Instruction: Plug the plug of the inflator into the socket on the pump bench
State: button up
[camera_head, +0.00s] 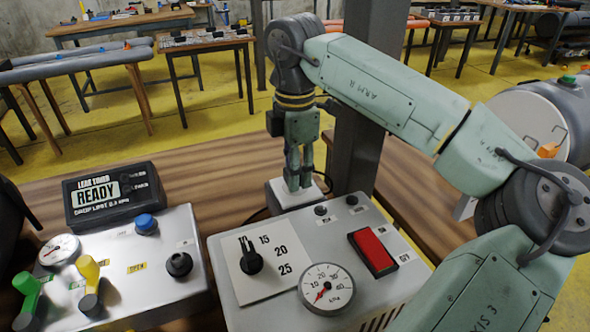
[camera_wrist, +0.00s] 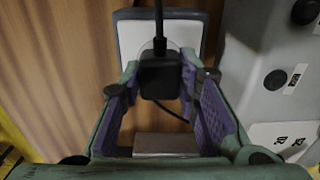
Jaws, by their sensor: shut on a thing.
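My gripper (camera_head: 298,183) points straight down over a white socket box (camera_head: 285,197) on the wooden bench, behind the grey inflator unit (camera_head: 280,262). In the wrist view its purple-padded fingers are closed on the black plug (camera_wrist: 160,76), with the plug near the fingertips. The plug's cable (camera_wrist: 159,18) runs up out of the picture. The pale socket face (camera_wrist: 189,40) with its round recess lies directly behind the plug. The plug overlaps the recess; its pins are hidden, so I cannot tell whether they are inserted.
The inflator unit with a dial, gauge and red switch (camera_head: 373,252) stands close in front of the gripper. A leak tester showing READY (camera_head: 98,192) is at left. A dark post (camera_head: 360,120) rises just behind the gripper. Bare wood (camera_head: 190,165) lies left of it.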

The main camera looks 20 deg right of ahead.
jog(key=shift+f+b, duration=0.55)
jog(key=shift+f, duration=0.1)
jog(key=o, duration=1.2)
jog(key=shift+c, duration=0.2)
jog(key=shift+r, duration=0.1)
notch_tip(320, 180, up, 8)
jog(key=shift+f, duration=0.25)
jog(key=shift+f, duration=0.1)
